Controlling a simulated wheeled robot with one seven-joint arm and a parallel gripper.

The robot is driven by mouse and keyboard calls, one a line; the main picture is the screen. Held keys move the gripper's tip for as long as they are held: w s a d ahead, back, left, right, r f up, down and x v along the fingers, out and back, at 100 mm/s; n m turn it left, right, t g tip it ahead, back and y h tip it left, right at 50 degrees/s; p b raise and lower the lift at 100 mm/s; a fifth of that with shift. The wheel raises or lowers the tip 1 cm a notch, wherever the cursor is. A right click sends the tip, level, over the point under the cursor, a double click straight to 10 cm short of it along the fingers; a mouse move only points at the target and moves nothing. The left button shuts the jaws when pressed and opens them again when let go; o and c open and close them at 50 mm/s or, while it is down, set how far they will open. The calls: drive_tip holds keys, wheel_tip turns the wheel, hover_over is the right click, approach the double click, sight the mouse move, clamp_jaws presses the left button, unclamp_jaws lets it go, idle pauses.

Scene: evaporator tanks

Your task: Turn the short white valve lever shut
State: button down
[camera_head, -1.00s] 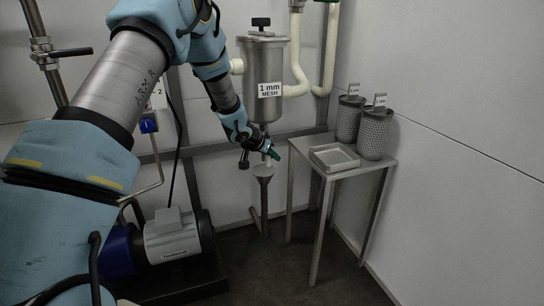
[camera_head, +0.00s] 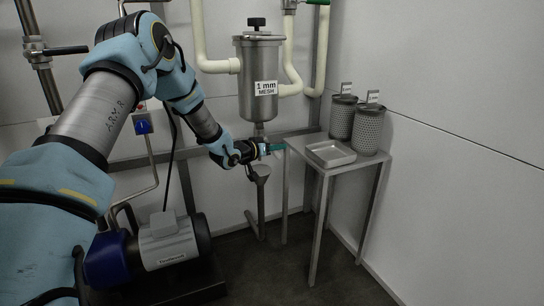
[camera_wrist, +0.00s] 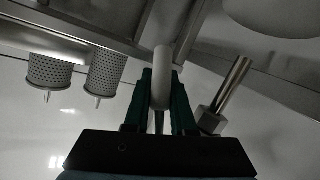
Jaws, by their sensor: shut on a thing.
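The short white valve lever (camera_wrist: 162,72) is a rounded white bar between my green fingers in the wrist view. In the head view my gripper (camera_head: 277,147) lies nearly level, under the steel strainer housing (camera_head: 259,105) labelled "1 mm MESH". There the lever cannot be made out behind my gripper. The valve body is not clear in either view.
A steel stand (camera_head: 300,150) with a shallow tray (camera_head: 331,153) and two perforated baskets (camera_head: 368,132) is just right of my gripper. A funnel-topped drain pipe (camera_head: 260,172) is below. A pump motor (camera_head: 167,240) stands at lower left. A metal rod (camera_wrist: 232,85) shows beside my fingers.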

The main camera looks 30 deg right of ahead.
drive_tip(key=shift+d+r+n+t+h+b, duration=0.2)
drive_tip(key=shift+r+n+t+h+b, duration=0.8)
drive_tip(key=shift+h+b, duration=0.6)
drive_tip(key=shift+d+r+n+t+h+b, duration=0.15)
drive_tip(key=shift+r+n+t+h+b, duration=0.8)
drive_tip(key=shift+h+b, duration=0.65)
drive_tip(key=shift+d+r+n+t+h+b, duration=0.2)
drive_tip(key=shift+r+n+t+h+b, duration=0.9)
drive_tip(key=shift+b, duration=0.8)
drive_tip(key=shift+f+g, duration=0.1)
drive_tip(key=shift+g, duration=0.15)
drive_tip(key=c, duration=1)
unclamp_jaws()
drive_tip(key=p+v, duration=0.2)
drive_tip(key=v, duration=0.9)
